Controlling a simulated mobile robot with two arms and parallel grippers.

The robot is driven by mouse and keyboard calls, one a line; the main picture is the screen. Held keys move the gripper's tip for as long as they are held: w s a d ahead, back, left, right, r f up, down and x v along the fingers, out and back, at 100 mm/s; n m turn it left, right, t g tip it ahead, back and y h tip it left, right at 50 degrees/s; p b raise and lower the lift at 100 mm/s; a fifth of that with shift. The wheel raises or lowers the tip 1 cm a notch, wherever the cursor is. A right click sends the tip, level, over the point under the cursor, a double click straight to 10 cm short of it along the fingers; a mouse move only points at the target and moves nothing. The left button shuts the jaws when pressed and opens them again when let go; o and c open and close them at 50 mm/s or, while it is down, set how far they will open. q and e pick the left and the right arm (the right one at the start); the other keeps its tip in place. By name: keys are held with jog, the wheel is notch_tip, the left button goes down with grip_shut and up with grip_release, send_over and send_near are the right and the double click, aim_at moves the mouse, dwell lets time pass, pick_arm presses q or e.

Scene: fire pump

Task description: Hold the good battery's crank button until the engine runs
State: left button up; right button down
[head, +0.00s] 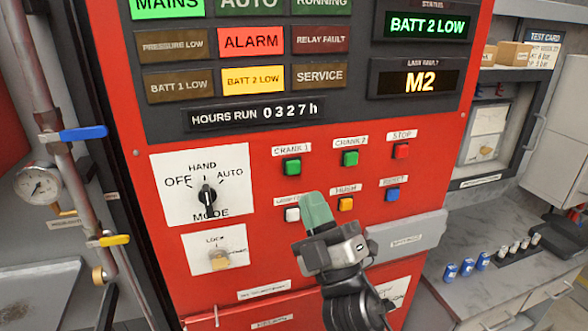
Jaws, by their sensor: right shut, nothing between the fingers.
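The green CRANK 1 button (292,165) and the green CRANK 2 button (350,158) sit on the red panel. The BATT 2 LOW lamp (253,79) is lit yellow and the BATT 1 LOW lamp (179,85) is dark. The status display (427,25) reads BATT 2 LOW. The RUNNING lamp (321,5) looks dim. My right gripper (318,209) is shut and empty, its green fingertips below the CRANK 1 button and in front of the lower button row. It covers part of a label there. My left gripper is out of view.
The mode knob (207,196) appears to point up toward HAND. A red STOP button (401,151), a white button (292,214), an orange button (346,204) and a blue button (392,194) are close by. A grey counter (480,290) with several batteries stands at right.

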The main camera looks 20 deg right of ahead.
aim_at(293, 167)
jog(key=w+b, duration=0.1)
jog(key=w, duration=0.6)
jog(key=shift+w+a+b, duration=0.15)
jog(key=shift+w+b, duration=0.1)
jog(key=shift+b, duration=0.05)
jog(key=shift+w, duration=0.1)
dwell(1.6)
jog(key=shift+w, duration=0.35)
